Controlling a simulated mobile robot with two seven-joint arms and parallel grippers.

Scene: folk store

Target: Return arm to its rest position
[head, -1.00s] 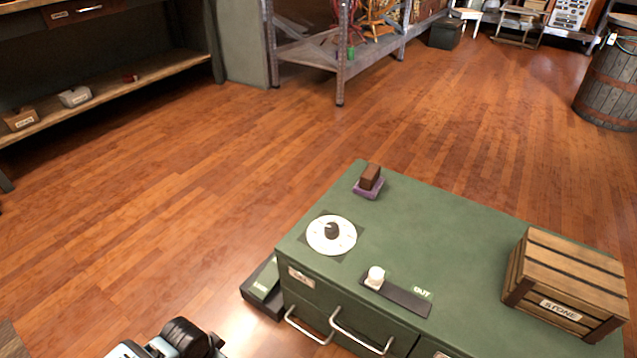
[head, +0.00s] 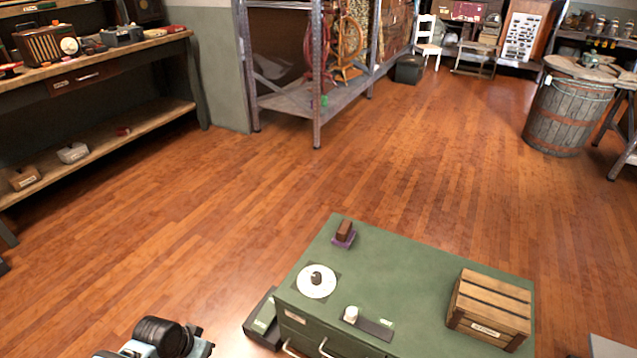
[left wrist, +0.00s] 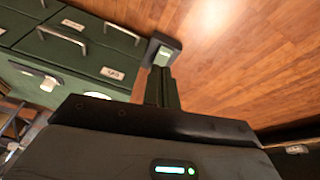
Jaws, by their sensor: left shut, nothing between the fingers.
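My left gripper shows in the left wrist view (left wrist: 162,88), with its dark fingers together and nothing between them. Beyond the fingertips is the floor-level dark box with a green top (left wrist: 164,50) beside the green cabinet (left wrist: 45,50). I cannot tell the exact gap to it. In the head view, part of my left arm shows at the bottom left, away from the cabinet, and its fingers are out of frame. My right gripper is not in view.
The green cabinet (head: 400,260) carries a wooden crate (head: 490,308), a white dial (head: 317,281), a white knob (head: 351,313) and a brown block (head: 344,230) on a purple base. A workbench (head: 110,62) stands left, a metal shelf (head: 318,90) behind, a barrel (head: 565,110) right. The middle floor (head: 250,180) is clear.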

